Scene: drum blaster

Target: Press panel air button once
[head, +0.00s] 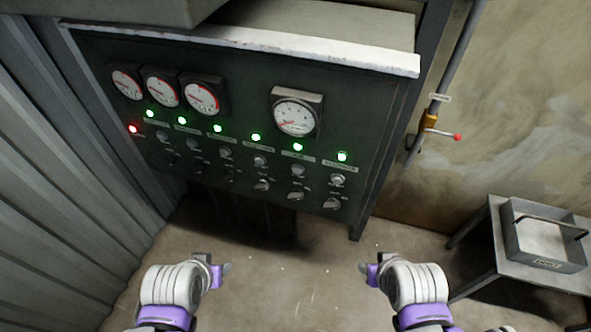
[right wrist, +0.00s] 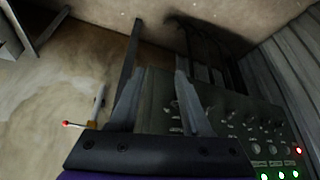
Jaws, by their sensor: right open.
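My right gripper (head: 369,272) is also low and apart from the panel. In the right wrist view its fingers (right wrist: 153,95) are spread and empty, with the panel (right wrist: 225,110) beyond.
A pipe with an orange valve and red-tipped lever (head: 430,121) runs up the wall right of the panel. A metal tray (head: 545,262) with a handle sits on a table (head: 490,240) at the right. Corrugated metal (head: 60,180) closes the left side. Floor (head: 295,280) between my grippers is clear.

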